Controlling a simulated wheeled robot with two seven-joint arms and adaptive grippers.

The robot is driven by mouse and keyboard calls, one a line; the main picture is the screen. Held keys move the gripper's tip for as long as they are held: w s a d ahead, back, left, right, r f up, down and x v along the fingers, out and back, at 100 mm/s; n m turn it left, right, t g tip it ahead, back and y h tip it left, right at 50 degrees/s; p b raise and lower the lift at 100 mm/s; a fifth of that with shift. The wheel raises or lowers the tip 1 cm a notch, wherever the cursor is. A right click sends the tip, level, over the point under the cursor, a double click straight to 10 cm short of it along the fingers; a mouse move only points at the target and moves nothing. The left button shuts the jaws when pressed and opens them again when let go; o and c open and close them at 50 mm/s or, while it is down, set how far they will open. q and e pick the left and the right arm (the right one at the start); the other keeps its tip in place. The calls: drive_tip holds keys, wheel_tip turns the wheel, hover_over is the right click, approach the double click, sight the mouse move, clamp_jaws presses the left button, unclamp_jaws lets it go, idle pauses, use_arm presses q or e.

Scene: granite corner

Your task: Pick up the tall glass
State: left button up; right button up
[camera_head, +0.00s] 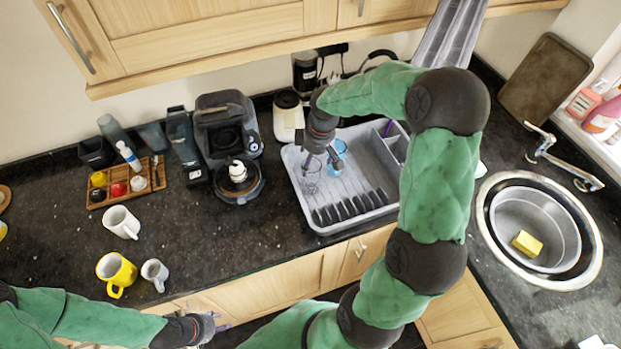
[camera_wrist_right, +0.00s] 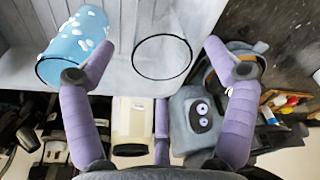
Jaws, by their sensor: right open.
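A clear glass (camera_head: 311,184) stands in the grey dish rack (camera_head: 372,212); from above, its dark round rim (camera_wrist_right: 162,57) shows in the right wrist view. A blue tumbler (camera_head: 338,153) with white spots is beside it in the rack, and it also shows in the right wrist view (camera_wrist_right: 78,45). My right gripper (camera_head: 322,160) is open above the rack, near both glasses. In the right wrist view, the clear rim lies between its spread purple fingers (camera_wrist_right: 160,73), with the blue tumbler by the left finger. My left gripper (camera_head: 217,322) is low, at the counter's front edge; its opening is unclear.
A coffee machine (camera_head: 231,140) and a cream canister (camera_head: 288,115) stand left of and behind the rack. Mugs, including a yellow mug (camera_head: 116,272), are at the left. A sink (camera_head: 540,230) is at the right. The counter between mugs and rack is mostly clear.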

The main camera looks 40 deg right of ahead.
sight(311, 178)
drive_tip(key=shift+w+a+f, duration=0.1)
drive_tip(key=shift+a+f, duration=0.05)
drive_tip(key=shift+f, duration=1.4)
drive_tip(key=shift+w+a+f, duration=0.1)
drive_tip(key=shift+f, duration=1.45)
drive_tip(key=shift+s, duration=0.1)
drive_tip(key=c, duration=1.4)
